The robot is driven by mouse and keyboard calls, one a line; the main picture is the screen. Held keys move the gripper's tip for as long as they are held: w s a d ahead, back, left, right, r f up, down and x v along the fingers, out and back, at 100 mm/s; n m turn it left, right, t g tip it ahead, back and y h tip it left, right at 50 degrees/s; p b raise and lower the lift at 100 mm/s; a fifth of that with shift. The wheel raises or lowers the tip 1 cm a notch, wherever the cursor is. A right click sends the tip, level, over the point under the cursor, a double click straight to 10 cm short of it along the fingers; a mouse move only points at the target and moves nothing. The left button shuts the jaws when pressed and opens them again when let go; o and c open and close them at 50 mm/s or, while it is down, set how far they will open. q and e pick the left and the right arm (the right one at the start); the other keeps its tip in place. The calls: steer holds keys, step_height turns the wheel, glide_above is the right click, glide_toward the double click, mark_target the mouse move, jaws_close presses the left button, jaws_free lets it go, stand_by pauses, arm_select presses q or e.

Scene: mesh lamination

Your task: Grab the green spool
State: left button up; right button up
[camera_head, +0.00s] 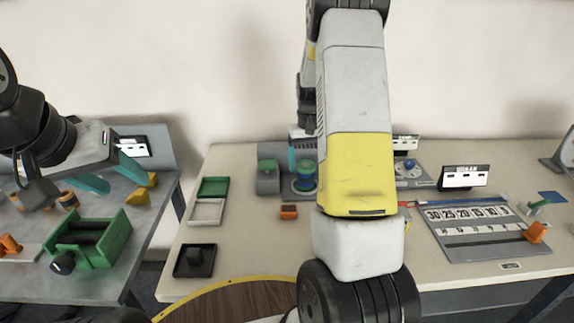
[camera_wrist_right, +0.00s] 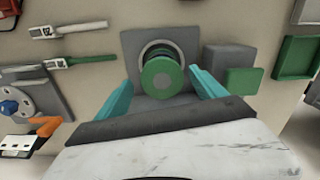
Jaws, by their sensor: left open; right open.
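The green spool (camera_wrist_right: 162,78) stands in a grey holder (camera_wrist_right: 130,48) on the table. In the right wrist view it sits between the two teal fingers of my right gripper (camera_wrist_right: 160,90), which is open; the fingers look apart from the spool. In the head view the green spool (camera_head: 305,168) is at the table's back middle, partly beside my right arm, which hides much of the area. My left gripper (camera_head: 108,178) is open, with teal fingers, over the grey table on the left, away from the spool.
A grey block with a green front (camera_head: 268,178) stands close beside the spool. Green (camera_head: 213,187) and white trays (camera_head: 206,212) lie left. An orange block (camera_head: 289,212) is in front. A green roller device (camera_head: 117,240) sits on the left table. Tools (camera_wrist_right: 80,61) lie near the holder.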

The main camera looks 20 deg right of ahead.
mark_target(305, 173)
steer(key=f, duration=0.4)
steer(key=shift+s+a+f, duration=0.1)
steer(key=shift+a+f, duration=0.1)
steer(key=shift+f, duration=0.1)
jaws_close()
steer(key=shift+r, duration=0.1)
